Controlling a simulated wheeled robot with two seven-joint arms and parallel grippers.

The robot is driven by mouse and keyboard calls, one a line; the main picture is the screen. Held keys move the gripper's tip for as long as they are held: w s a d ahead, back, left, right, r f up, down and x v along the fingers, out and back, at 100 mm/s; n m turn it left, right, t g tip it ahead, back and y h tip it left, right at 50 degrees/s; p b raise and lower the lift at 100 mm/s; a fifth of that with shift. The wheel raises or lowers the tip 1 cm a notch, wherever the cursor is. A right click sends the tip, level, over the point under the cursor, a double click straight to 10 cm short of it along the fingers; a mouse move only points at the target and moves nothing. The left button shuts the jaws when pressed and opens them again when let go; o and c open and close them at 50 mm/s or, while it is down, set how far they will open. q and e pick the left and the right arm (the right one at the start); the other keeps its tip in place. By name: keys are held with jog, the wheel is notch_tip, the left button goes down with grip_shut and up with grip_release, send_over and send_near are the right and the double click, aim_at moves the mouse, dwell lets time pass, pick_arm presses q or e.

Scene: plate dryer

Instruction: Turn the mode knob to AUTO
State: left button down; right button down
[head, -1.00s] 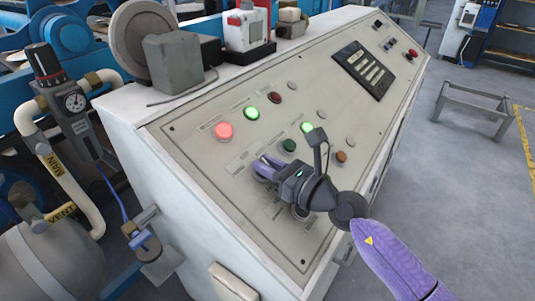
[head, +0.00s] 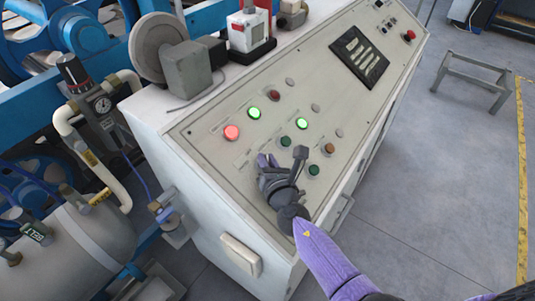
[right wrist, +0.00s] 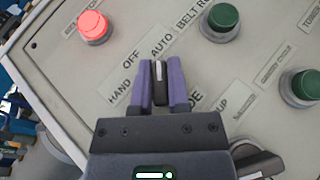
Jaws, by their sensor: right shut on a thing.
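The mode knob (right wrist: 159,85) is a black handle with a white pointer line. It stands between the two purple fingers of my right gripper (right wrist: 160,82) in the right wrist view, and the fingers are shut on it. The white line points up the picture toward the AUTO label (right wrist: 161,45). The OFF label (right wrist: 131,60) and HAND label (right wrist: 118,91) lie to its left. In the head view my right gripper (head: 267,161) is at the lower part of the sloping panel (head: 215,158), and its fingers and wrist hide the knob. My left gripper is not in view.
A lit red button (head: 231,132) and a lit green button (head: 254,112) sit above the gripper on the panel. A dark green button (right wrist: 224,17) and another (right wrist: 300,86) are right of the knob. A second black knob (right wrist: 258,165) shows at the lower right.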

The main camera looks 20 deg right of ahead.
dwell(0.6)
jog(key=c, duration=0.6)
grip_release()
jog(key=s, duration=0.3)
jog(key=s+r+p, duration=0.1)
jog(key=s, duration=0.2)
jog(key=s+p, duration=0.1)
jog(key=s, duration=0.2)
jog(key=shift+s+r, duration=0.15)
jog(key=shift+s, duration=0.25)
